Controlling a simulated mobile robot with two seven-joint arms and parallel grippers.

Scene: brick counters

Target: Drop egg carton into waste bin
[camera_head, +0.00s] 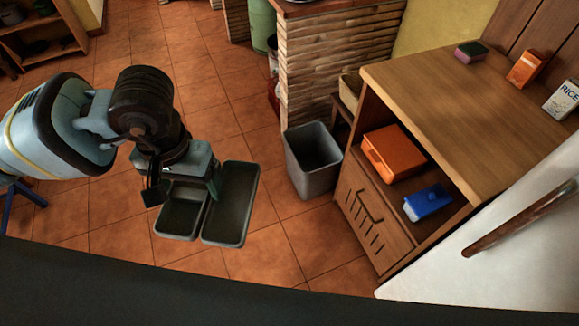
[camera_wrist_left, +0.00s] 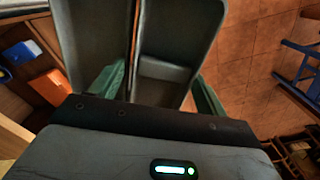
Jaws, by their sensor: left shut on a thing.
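The egg carton (camera_head: 232,205) is a dark grey open tray with two hollow halves, hanging above the tiled floor in the head view. My left gripper (camera_head: 184,186) is shut on it from above, at its far end. In the left wrist view the green fingers of the left gripper (camera_wrist_left: 158,88) reach to either side of part of the egg carton (camera_wrist_left: 168,70). The waste bin (camera_head: 315,183) is a grey, open-topped bin on the floor, to the right of the carton and apart from it. Its visible inside looks empty. My right gripper is not in view.
A wooden counter (camera_head: 455,100) stands right of the bin, with an orange box (camera_head: 393,153) and a blue box (camera_head: 427,203) on its shelf. A brick counter (camera_head: 330,70) stands behind the bin. The floor between carton and bin is clear.

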